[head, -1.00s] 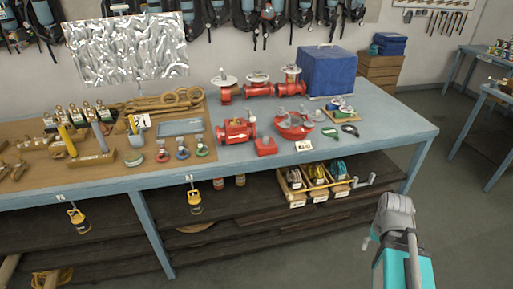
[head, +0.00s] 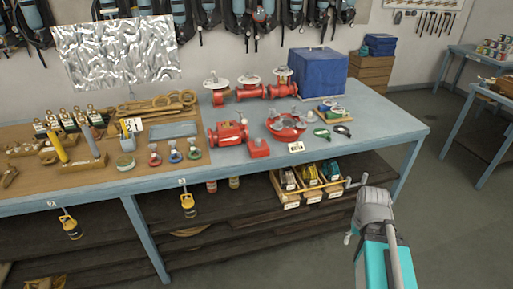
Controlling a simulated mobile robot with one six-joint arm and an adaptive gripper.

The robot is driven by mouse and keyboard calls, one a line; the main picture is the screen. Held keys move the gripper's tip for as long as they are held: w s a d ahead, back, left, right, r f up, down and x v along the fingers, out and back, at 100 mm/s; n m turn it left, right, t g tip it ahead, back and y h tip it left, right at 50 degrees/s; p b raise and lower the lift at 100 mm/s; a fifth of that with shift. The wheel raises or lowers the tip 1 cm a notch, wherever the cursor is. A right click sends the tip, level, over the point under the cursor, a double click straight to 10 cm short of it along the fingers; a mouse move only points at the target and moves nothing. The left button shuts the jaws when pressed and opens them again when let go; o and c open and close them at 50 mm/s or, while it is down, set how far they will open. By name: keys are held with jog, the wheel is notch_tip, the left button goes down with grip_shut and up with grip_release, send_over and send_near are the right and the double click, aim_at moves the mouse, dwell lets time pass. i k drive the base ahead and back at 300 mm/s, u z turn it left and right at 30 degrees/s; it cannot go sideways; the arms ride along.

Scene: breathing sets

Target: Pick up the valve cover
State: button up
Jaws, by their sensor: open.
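A small red block-like part with a raised top (head: 259,148) lies near the front edge of the blue-grey table (head: 345,160) and looks like the valve cover. It stands right of a red valve body (head: 228,132) and left of a round red part with bolts (head: 286,126), apart from my gripper. I cannot tell for sure which red part is the cover. My gripper (head: 350,236) shows only partly at the lower right, beyond the table's front edge, mostly hidden by my own grey and turquoise arm. It is open, and nothing is seen in it.
Several red valves (head: 248,90) stand behind, beside a blue box (head: 319,72). A white tag (head: 296,147) lies at the front edge. Small crates (head: 310,187) sit on the lower shelf. The table's right end is clear.

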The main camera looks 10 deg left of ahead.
aim_at(258, 149)
jog(key=i, duration=0.95)
jog(key=z, duration=0.05)
